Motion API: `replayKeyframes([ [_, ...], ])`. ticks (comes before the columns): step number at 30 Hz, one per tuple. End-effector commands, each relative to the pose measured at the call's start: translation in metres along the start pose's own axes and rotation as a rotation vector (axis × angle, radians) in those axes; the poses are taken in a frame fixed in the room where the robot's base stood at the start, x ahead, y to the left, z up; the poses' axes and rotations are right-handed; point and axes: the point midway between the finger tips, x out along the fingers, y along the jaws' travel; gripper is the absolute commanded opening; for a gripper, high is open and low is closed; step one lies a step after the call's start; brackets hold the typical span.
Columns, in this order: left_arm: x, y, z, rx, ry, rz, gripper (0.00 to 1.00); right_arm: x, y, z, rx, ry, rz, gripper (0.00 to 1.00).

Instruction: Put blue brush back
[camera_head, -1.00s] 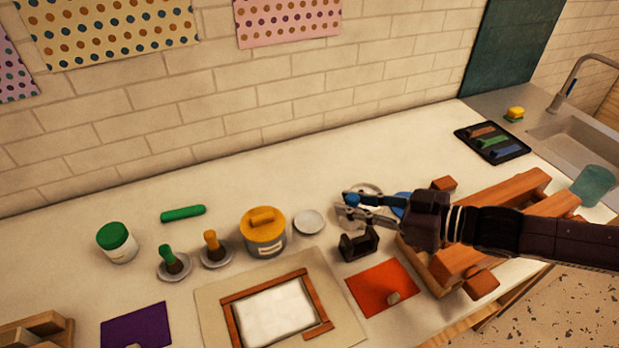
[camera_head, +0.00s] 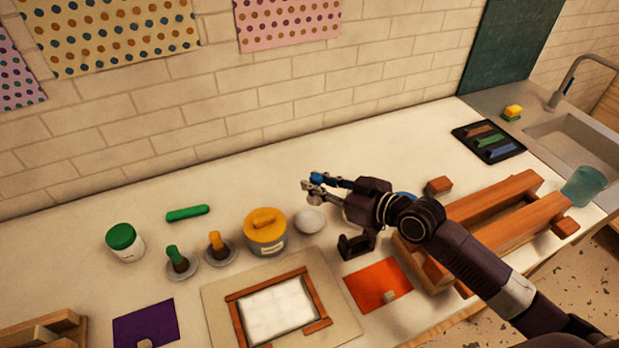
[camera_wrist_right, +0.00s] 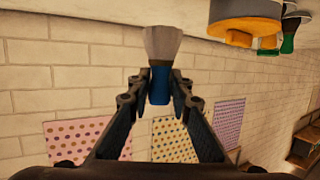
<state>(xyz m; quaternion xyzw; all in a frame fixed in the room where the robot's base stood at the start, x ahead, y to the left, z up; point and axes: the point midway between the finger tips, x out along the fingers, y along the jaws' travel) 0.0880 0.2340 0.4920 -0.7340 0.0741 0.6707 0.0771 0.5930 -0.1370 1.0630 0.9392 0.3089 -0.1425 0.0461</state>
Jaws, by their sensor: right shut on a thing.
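The blue brush (camera_wrist_right: 159,86) is held between the fingers of my right gripper (camera_wrist_right: 158,98). In the right wrist view its grey-white bristles point away from the gripper. In the head view my right gripper (camera_head: 322,187) is above the back of the counter, with the blue handle (camera_head: 319,178) at its fingertips; the bristles are hard to make out there. An empty white saucer (camera_head: 310,221) lies just below the gripper in the picture. A green brush (camera_head: 176,258) and a yellow brush (camera_head: 216,242) stand upright on saucers further left. My left gripper is not in view.
A yellow-lidded pot (camera_head: 265,232) stands left of the empty saucer. A black holder (camera_head: 356,243), a red sheet (camera_head: 379,285) and a wooden frame (camera_head: 510,212) are to the right. A green roll (camera_head: 187,213) lies at the back left.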

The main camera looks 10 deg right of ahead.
Motion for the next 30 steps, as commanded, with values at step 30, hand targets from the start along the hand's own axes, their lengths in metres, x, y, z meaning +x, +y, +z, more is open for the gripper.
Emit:
replayKeyframes([
  [30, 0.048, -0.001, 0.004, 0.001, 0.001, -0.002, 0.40, 0.032, -0.010, 0.059, -0.004, 0.000, -0.007, 0.00],
])
